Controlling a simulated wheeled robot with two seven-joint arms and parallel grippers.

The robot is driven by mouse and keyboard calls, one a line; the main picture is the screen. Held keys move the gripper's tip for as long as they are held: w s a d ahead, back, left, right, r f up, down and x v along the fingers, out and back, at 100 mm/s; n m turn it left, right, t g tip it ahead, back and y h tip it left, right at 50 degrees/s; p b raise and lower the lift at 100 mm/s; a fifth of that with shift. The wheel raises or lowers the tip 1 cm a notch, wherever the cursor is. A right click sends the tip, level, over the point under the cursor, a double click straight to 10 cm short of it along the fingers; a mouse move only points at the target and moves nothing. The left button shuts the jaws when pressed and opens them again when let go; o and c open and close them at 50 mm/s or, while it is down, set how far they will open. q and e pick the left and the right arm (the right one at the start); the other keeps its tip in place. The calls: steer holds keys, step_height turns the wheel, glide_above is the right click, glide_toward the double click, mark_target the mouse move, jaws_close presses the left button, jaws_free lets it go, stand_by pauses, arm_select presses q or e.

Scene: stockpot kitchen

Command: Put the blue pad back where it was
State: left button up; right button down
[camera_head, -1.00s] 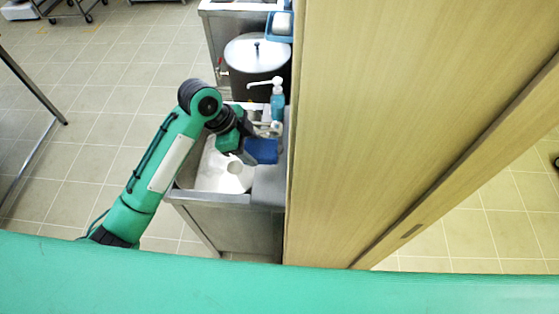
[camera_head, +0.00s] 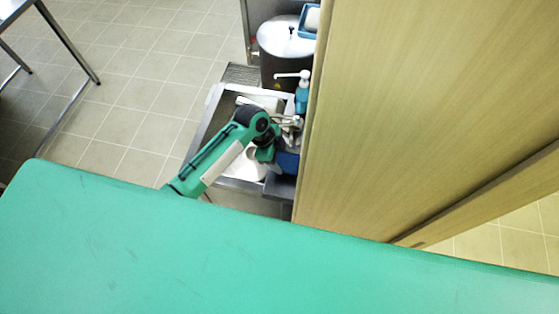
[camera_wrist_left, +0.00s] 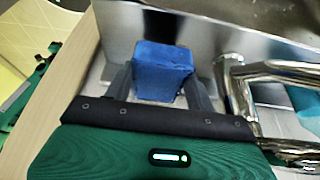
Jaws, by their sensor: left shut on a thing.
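My left gripper (camera_head: 275,157) is shut on the blue pad (camera_head: 288,162), a small block. In the left wrist view the blue pad (camera_wrist_left: 162,68) sits between both dark fingers. In the head view it is over the right side of the steel sink (camera_head: 213,120), close to the edge of the wooden panel, and my wrist covers part of it. I cannot tell whether the pad touches the steel behind it. My right gripper is not in view.
The wooden panel (camera_head: 420,100) stands right beside the gripper. A chrome tap (camera_wrist_left: 275,72) is close to the right of the fingers. A blue soap bottle (camera_head: 302,98) and a lidded stockpot (camera_head: 285,42) stand behind. Tiled floor (camera_head: 150,75) is open on the left.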

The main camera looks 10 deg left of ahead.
mark_target(279, 164)
arm_select(q)
steer(key=shift+f, duration=0.65)
step_height(279, 164, down, 2)
steer(key=shift+f+p, duration=0.1)
steer(key=shift+p, duration=0.4)
steer(key=shift+f, duration=0.4)
steer(key=o, duration=0.9)
steer(key=shift+s, duration=0.1)
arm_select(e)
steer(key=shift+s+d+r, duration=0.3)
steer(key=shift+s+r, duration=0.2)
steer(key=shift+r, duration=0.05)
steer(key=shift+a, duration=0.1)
